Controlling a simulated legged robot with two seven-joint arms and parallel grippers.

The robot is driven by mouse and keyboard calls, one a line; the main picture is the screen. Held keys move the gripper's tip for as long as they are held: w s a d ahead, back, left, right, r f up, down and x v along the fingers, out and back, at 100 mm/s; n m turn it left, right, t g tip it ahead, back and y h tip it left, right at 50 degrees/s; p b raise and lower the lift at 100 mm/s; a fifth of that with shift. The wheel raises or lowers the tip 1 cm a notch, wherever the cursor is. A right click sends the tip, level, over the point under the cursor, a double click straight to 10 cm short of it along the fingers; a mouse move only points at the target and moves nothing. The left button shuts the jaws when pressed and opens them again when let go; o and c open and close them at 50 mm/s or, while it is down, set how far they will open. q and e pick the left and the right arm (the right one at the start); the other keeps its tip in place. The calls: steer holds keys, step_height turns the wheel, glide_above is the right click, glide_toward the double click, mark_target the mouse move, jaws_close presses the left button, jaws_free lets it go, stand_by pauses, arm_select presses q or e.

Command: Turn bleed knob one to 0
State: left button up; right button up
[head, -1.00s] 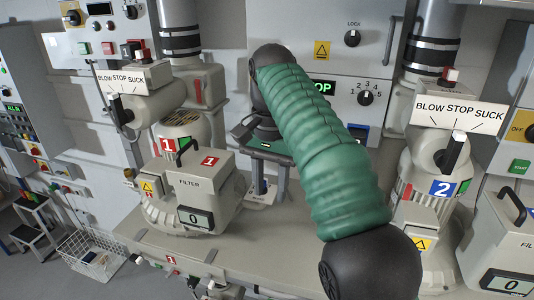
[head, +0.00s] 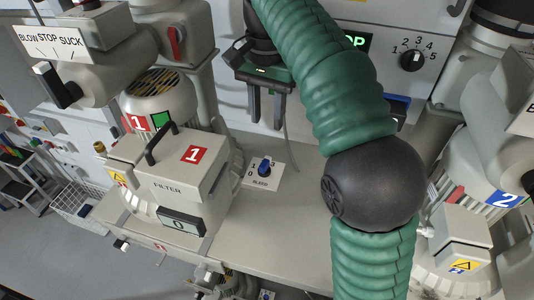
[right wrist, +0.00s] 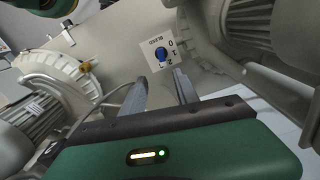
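The bleed knob (head: 264,167) is a small blue knob on a white plate (head: 273,176) marked with numbers and BLEED, on the bench beside the filter housing labelled 1. The knob also shows in the right wrist view (right wrist: 161,54), beyond the fingertips, with the 0 at the plate's upper right. My right gripper (head: 266,118) is open and empty, fingers pointing down, above and behind the knob in the head view. In the right wrist view the two fingers (right wrist: 160,78) stand apart, and the knob appears between their lines. Nothing touches the knob. My left gripper is out of view.
The filter housing (head: 170,180), with a black handle, stands left of the plate. Blower 2 (head: 470,230) stands at the right. A control panel (head: 420,65) rises behind. Bare bench (head: 290,235) lies in front of the plate.

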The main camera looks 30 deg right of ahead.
glide_above(266, 159)
steer(key=f, duration=0.7)
steer(key=shift+w+a+f, duration=0.1)
steer(key=shift+a+f, duration=0.15)
steer(key=shift+f, duration=0.05)
steer(key=f, duration=0.2)
steer(key=d+f, duration=0.1)
steer(key=f, duration=0.2)
steer(key=shift+d+p, duration=0.1)
steer(key=shift+p, duration=0.25)
steer(key=shift+s+f, duration=0.25)
steer(key=shift+f, duration=0.05)
steer(key=shift+s+f, duration=0.1)
steer(key=shift+f, duration=0.05)
steer(key=shift+a, duration=0.4)
steer(key=shift+w+a, duration=0.25)
steer(key=c, duration=0.4)
steer(key=shift+c, duration=1)
steer(key=shift+s+d, duration=0.1)
jaws_close()
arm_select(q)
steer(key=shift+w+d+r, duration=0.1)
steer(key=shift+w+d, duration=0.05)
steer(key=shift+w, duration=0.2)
arm_select(e)
steer(key=shift+d, duration=0.2)
